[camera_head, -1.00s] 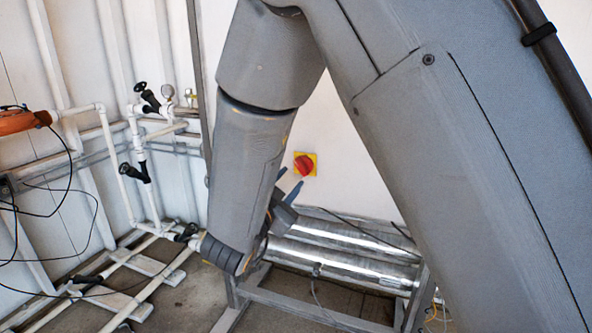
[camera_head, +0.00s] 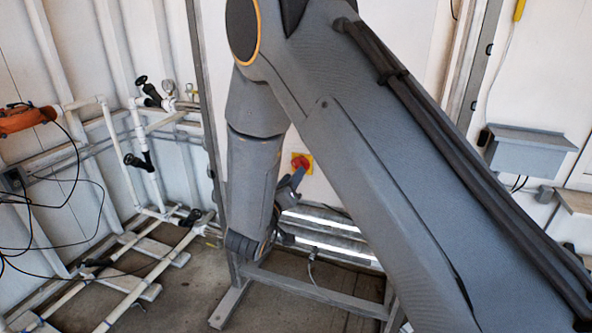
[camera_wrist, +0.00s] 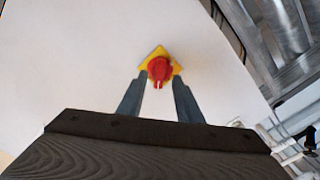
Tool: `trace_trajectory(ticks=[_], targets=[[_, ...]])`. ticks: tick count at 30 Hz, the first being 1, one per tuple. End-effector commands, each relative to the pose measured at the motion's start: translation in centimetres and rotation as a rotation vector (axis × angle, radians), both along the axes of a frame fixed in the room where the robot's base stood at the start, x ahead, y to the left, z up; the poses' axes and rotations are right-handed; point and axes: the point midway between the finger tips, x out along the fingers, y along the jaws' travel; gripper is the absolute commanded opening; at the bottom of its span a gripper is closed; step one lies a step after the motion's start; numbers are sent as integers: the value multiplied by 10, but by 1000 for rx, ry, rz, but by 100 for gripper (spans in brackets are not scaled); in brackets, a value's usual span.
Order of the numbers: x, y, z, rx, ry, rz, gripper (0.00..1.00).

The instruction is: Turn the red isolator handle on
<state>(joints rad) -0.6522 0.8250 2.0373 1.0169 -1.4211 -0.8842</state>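The red isolator handle (camera_head: 299,161) sits on a yellow square plate (camera_head: 309,160) on a white panel. In the wrist view, the red handle (camera_wrist: 159,70) is near the top centre on its yellow plate (camera_wrist: 154,53), which looks like a diamond. My gripper (camera_wrist: 160,80) is open, with one finger on each side of the handle's lower part in the picture. I cannot tell whether the fingers touch the handle. In the head view, my gripper (camera_head: 297,178) is just below the handle, partly hidden by my arm.
Shiny metal tubes (camera_head: 322,246) lie on a metal frame (camera_head: 312,289) below the handle. White pipes with black valves (camera_head: 140,160) and an orange device (camera_head: 25,119) are at left. A grey box (camera_head: 525,150) is on the right wall.

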Motion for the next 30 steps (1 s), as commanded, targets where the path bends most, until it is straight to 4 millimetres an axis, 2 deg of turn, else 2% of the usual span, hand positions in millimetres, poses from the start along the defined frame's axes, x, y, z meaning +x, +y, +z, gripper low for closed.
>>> trace_trajectory(ticks=[3,7,18,24,30], targets=[[16,-7,1,0,0,-3,32],[28,-10,1,1,0,0,32],[33,-12,0,2,0,1,32],[33,-12,0,2,-1,1,0],[33,-12,0,7,-3,1,0]])
